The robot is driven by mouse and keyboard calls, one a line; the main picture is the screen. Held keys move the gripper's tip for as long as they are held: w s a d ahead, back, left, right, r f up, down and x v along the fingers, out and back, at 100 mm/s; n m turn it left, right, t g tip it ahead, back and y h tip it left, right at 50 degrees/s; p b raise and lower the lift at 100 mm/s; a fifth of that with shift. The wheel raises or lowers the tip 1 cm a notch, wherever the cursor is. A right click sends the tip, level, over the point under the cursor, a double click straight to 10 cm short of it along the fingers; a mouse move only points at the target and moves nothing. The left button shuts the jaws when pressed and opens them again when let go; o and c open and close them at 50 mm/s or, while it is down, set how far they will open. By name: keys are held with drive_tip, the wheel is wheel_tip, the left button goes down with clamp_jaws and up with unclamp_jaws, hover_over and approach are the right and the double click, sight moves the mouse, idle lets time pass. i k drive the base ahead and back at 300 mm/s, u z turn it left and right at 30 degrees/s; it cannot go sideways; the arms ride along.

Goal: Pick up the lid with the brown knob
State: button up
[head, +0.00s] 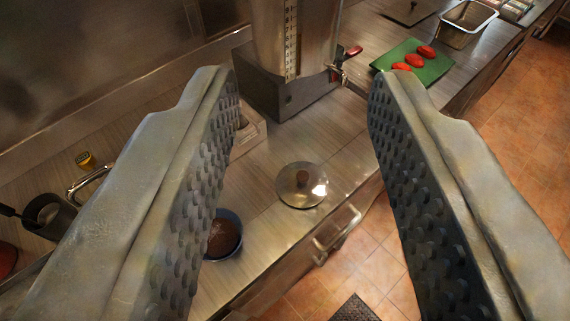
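The round glass lid (290,196) with a brown knob (302,177) lies on the counter, near its front edge. It shows in the head view a little below the middle. My gripper (302,92) is open, with one finger on each side of the picture and nothing between them. The lid appears in the gap between the fingers, below and beyond them, and looks apart from both.
A dark bowl of brown contents (224,236) stands left of the lid, partly behind my left finger. A tall metal dispenser (262,84) with a red-handled tap stands behind. A green board (432,68) holds red pieces. A drawer handle (338,230) juts out in front.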

sight(300, 184)
drive_tip(key=u, duration=0.45)
drive_tip(key=k, duration=1.2)
drive_tip(key=u, duration=0.45)
drive_tip(key=i, duration=0.65)
drive_tip(key=u, duration=0.05)
